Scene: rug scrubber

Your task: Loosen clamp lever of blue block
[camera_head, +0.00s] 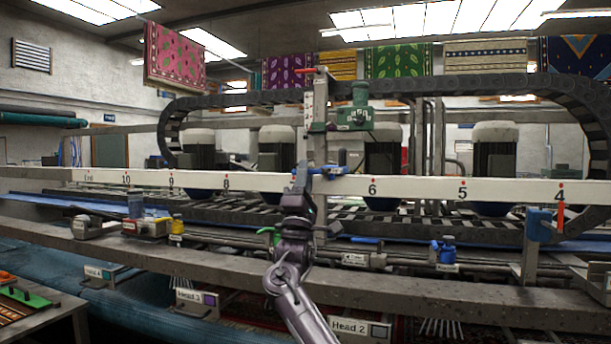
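Another blue part (328,170) sits on the rail at the foot of an upright post (318,120), between the marks 8 and 6. My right gripper (301,178) reaches up from the bottom centre to this post, just left of that blue part. Its fingers are small and dark against the post, so I cannot tell whether they touch or hold anything. My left gripper is out of view.
A green fitting (357,116) is on the post, with a red handle (310,70) at its top. A dark cable chain (480,88) arches over the machine. A grey beam (420,288) crosses in front, with a blue knob (444,250) behind it. Rugs hang at the back.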

